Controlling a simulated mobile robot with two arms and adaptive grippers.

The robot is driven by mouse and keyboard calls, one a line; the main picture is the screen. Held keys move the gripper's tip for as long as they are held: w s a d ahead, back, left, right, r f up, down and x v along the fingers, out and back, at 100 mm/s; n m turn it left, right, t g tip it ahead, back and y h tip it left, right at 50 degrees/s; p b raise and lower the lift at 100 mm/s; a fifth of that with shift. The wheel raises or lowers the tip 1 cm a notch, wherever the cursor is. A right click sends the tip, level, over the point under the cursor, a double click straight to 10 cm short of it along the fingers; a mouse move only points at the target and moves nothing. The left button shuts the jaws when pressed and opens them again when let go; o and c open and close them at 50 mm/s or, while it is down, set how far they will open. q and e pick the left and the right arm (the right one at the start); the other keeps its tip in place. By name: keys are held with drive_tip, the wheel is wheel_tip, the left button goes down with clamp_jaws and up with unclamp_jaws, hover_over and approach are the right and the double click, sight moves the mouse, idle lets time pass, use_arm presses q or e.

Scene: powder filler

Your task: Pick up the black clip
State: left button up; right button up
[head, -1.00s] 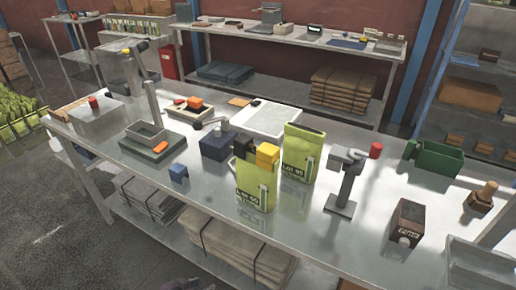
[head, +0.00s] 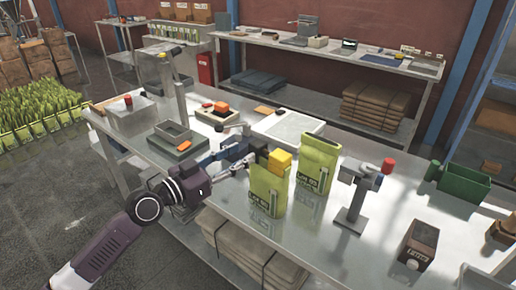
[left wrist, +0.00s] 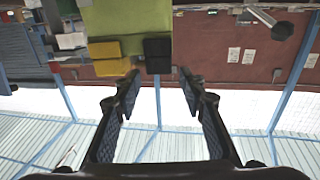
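The black clip (left wrist: 158,47) shows in the left wrist view on the edge of a yellow-green bag (left wrist: 125,15), beside a yellow clip (left wrist: 106,50). In the head view this bag (head: 268,197), marked Lot 60, stands upright near the table's front edge with the yellow clip (head: 280,161) on top. The black clip is hard to make out there, next to my left fingers. My left gripper (head: 243,157) reaches in from the left to the bag's top. In the wrist view its fingers (left wrist: 160,78) are apart and empty, and the clip lies beyond their tips, between them. My right gripper is out of view.
A second green bag (head: 317,160) stands close behind to the right. A grey stand with a red knob (head: 361,190) is right of it. A dark box (head: 420,245) sits at right.

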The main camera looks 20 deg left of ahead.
sight(253, 148)
use_arm(q)
drive_tip(key=p+x, duration=0.1)
drive_tip(key=x, duration=0.2)
drive_tip(key=p+x, duration=0.2)
drive_tip(key=x, duration=0.1)
drive_tip(key=shift+w+d+r, duration=0.1)
drive_tip(key=shift+w+r, duration=0.05)
drive_tip(key=shift+r, duration=0.1)
drive_tip(key=shift+w+d+f, duration=0.2)
drive_tip(key=shift+w+d, duration=0.15)
drive_tip(key=shift+w, duration=0.1)
drive_tip(key=c, duration=0.9)
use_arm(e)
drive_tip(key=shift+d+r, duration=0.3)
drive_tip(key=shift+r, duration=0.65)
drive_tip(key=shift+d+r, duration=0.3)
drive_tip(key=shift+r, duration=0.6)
